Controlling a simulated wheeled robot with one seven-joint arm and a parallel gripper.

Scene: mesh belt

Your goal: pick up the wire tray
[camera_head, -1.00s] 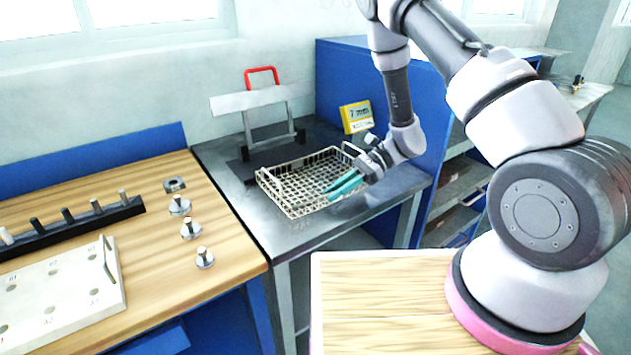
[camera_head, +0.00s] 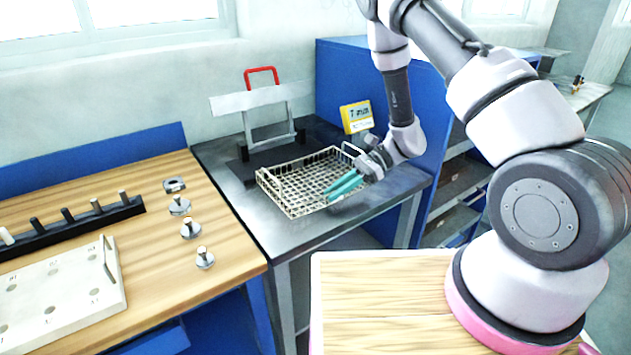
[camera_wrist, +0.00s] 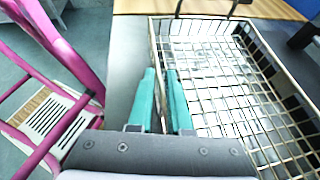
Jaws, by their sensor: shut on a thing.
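The wire tray (camera_head: 292,186) is a shallow rectangular beige mesh basket with a raised handle at its ends. It sits on the grey metal table in the head view and fills the right of the wrist view (camera_wrist: 225,85). My gripper (camera_head: 343,187) has teal fingers and reaches the tray's right side from the right. In the wrist view the two fingers (camera_wrist: 164,98) are close together on either side of the tray's near side wall, shut on it. Whether the tray is clear of the tabletop I cannot tell.
A grey stand with a red handle (camera_head: 262,76) is behind the tray. A yellow display box (camera_head: 356,117) stands at the blue panel (camera_head: 341,75). A wooden bench (camera_head: 228,232) at left holds several metal pegs and a white plate (camera_head: 62,290).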

